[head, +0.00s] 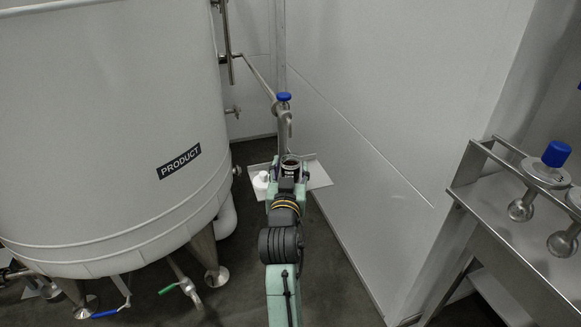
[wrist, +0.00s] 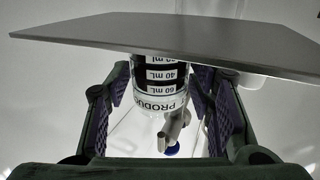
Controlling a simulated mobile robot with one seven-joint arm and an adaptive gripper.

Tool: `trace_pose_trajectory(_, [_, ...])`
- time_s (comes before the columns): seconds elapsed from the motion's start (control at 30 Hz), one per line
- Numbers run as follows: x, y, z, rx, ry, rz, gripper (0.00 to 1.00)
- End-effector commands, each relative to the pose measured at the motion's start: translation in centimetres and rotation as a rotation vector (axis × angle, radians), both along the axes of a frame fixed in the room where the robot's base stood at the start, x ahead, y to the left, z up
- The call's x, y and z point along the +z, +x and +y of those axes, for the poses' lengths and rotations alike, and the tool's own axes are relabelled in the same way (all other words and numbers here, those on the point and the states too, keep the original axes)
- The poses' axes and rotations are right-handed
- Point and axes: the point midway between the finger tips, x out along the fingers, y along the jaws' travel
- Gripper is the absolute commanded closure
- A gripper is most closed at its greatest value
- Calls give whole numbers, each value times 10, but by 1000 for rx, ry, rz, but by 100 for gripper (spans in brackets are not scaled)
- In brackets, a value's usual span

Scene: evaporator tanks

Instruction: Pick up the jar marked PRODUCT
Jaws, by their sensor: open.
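The PRODUCT jar (wrist: 160,85) is clear, with black mL bands and a white label, in the wrist view. It meets the edge of a flat grey shelf plate (wrist: 175,38), which lies across the top of that picture. My gripper (wrist: 163,88) is open, with one finger on each side of the jar. I cannot tell whether either finger touches it. In the head view the jar's dark top (head: 291,163) shows at the end of my arm, and my gripper (head: 288,172) hides its lower part.
A white container (head: 261,181) stands left of my gripper on the shelf (head: 318,178). A blue-knobbed valve (head: 284,97) and pipe are close beyond the jar. The large PRODUCT tank (head: 110,120) fills the left. A wall and a metal stand (head: 480,205) are at right.

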Motion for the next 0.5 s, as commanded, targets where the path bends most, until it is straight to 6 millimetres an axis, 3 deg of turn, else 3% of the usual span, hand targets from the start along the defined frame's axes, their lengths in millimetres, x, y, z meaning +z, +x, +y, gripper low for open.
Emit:
trace_pose_trajectory(0.1, [1, 10, -1, 0, 0, -1, 52])
trace_pose_trajectory(0.33, [0, 12, -1, 0, 1, -1, 52])
trace_pose_trajectory(0.5, [0, 11, -1, 0, 1, -1, 62])
